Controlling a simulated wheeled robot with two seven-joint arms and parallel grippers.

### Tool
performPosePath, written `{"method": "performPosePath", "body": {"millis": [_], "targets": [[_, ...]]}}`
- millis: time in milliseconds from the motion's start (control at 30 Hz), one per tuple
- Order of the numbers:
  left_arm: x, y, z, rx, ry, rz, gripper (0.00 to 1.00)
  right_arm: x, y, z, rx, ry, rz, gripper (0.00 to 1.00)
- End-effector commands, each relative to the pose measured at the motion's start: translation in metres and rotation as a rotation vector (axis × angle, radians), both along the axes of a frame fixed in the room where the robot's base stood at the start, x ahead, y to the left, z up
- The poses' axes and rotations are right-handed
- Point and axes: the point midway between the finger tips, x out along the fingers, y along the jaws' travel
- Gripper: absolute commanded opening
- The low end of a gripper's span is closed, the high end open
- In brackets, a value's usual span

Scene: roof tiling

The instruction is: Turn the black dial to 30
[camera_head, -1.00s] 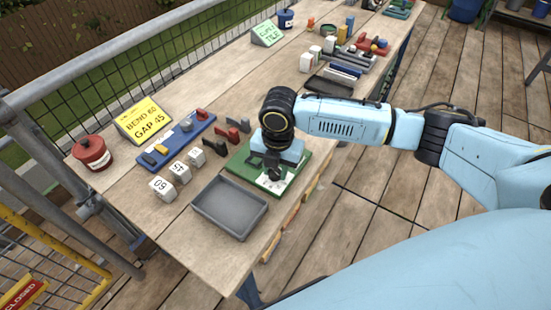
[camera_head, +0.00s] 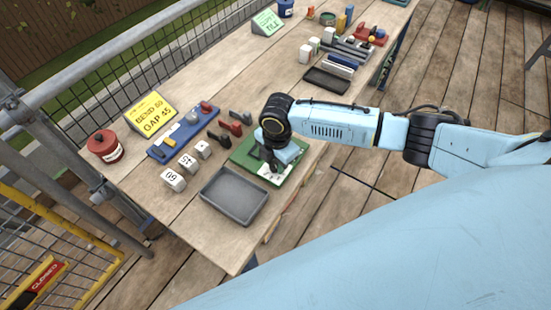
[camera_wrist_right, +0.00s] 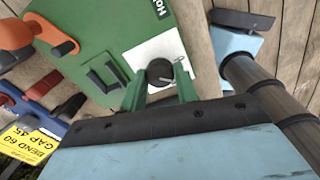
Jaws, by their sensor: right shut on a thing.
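The black dial (camera_wrist_right: 160,70) sits on a white plate (camera_wrist_right: 152,50) on the green board (camera_wrist_right: 95,35) in the right wrist view. A small pale pointer (camera_wrist_right: 178,67) shows beside the dial; I cannot read any scale numbers. My right gripper (camera_wrist_right: 160,83) has its two green fingers on either side of the dial, shut on it. In the head view the right gripper (camera_head: 274,163) is over the green board (camera_head: 247,152) near the table's right edge, hiding the dial. My left gripper is out of view.
A grey tray (camera_head: 234,196) lies in front of the board. White number blocks (camera_head: 173,180), a blue rack (camera_head: 183,133) and a yellow sign (camera_head: 151,114) reading BEND 60, GAP 45 stand to the left. A black tray (camera_head: 327,80) lies farther back.

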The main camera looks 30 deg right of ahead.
Motion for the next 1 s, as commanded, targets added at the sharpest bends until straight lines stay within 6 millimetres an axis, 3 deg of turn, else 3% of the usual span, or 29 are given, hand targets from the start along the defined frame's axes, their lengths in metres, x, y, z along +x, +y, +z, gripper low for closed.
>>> {"method": "performPosePath", "body": {"millis": [267, 300, 433, 767, 1000], "targets": [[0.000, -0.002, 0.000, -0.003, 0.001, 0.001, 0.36, 0.001, -0.001, 0.000, -0.001, -0.001, 0.000, 0.08], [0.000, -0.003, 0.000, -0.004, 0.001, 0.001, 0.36, 0.001, -0.001, 0.000, -0.001, -0.001, 0.000, 0.35], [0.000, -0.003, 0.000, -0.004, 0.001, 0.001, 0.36, 0.000, -0.001, 0.000, -0.001, -0.001, 0.000, 0.52], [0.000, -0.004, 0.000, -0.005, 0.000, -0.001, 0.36, 0.001, 0.000, 0.003, 0.001, -0.002, 0.001, 0.52], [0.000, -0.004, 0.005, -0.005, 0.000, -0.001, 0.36, 0.000, -0.001, 0.041, 0.001, -0.006, 0.002, 0.52]]}}
